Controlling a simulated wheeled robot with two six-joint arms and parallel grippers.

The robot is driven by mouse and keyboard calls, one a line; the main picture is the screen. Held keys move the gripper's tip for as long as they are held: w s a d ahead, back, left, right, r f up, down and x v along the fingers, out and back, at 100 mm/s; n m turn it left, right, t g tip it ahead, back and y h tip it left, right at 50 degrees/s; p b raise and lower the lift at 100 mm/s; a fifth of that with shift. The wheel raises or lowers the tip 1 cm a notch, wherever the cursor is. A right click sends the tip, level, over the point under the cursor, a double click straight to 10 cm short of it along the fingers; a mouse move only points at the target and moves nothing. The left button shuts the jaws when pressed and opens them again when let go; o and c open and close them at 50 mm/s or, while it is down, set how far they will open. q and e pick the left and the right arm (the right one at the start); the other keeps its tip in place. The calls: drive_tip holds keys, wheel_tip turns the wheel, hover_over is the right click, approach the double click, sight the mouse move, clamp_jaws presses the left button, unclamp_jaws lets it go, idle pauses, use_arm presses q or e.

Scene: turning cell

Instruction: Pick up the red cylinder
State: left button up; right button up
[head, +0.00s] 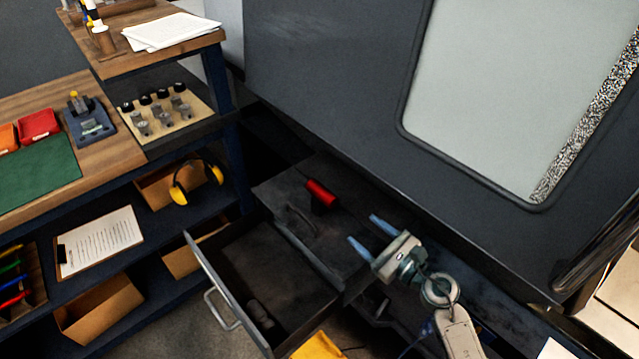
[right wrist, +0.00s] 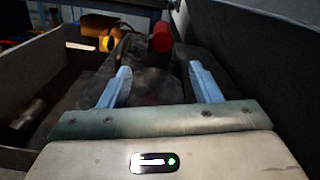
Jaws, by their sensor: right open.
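The red cylinder (head: 320,193) sits on a dark ledge (head: 285,188) above the open drawer, with a dark part under it. In the right wrist view the red cylinder (right wrist: 162,38) shows beyond the fingertips, roughly midway between them. My right gripper (head: 366,234) is open and empty, with its blue fingers apart. It is to the lower right of the cylinder and does not touch it. The same gripper (right wrist: 160,78) shows in the right wrist view with both fingers pointing toward the cylinder. My left gripper is not in view.
An open drawer (head: 213,265) with a handle lies left of my right gripper, with a dark cylindrical item inside. The large grey machine cabinet (head: 330,75) rises behind the ledge. Shelves at left hold yellow earmuffs (head: 179,193), a clipboard (head: 104,240) and a tool-holder board (head: 155,110).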

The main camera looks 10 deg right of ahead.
sight(334, 204)
drive_tip(key=shift+w+a+r+p, duration=0.15)
drive_tip(key=shift+w+a+p, duration=0.1)
drive_tip(key=shift+w, duration=0.25)
drive_tip(key=shift+w+a+r+p, duration=0.15)
drive_tip(key=shift+w+a, duration=0.1)
drive_tip(key=shift+w, duration=0.25)
drive_tip(key=shift+p+x, duration=0.4)
drive_tip(key=shift+x, duration=0.7)
drive_tip(key=shift+w+a, duration=0.25)
drive_tip(key=shift+a, duration=0.05)
drive_tip(key=shift+w+a, duration=0.15)
drive_tip(key=shift+w, duration=0.1)
drive_tip(key=p+x, duration=0.2)
drive_tip(key=x, duration=0.2)
drive_tip(key=shift+w+f, duration=0.15)
drive_tip(key=shift+w, duration=0.1)
drive_tip(key=shift+w+a+f, duration=0.15)
drive_tip(key=shift+w, duration=0.2)
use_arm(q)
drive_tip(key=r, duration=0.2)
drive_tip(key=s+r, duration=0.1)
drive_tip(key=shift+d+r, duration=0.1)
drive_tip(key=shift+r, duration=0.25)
use_arm(e)
drive_tip(key=c, duration=0.4)
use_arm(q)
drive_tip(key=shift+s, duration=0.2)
use_arm(e)
clamp_jaws()
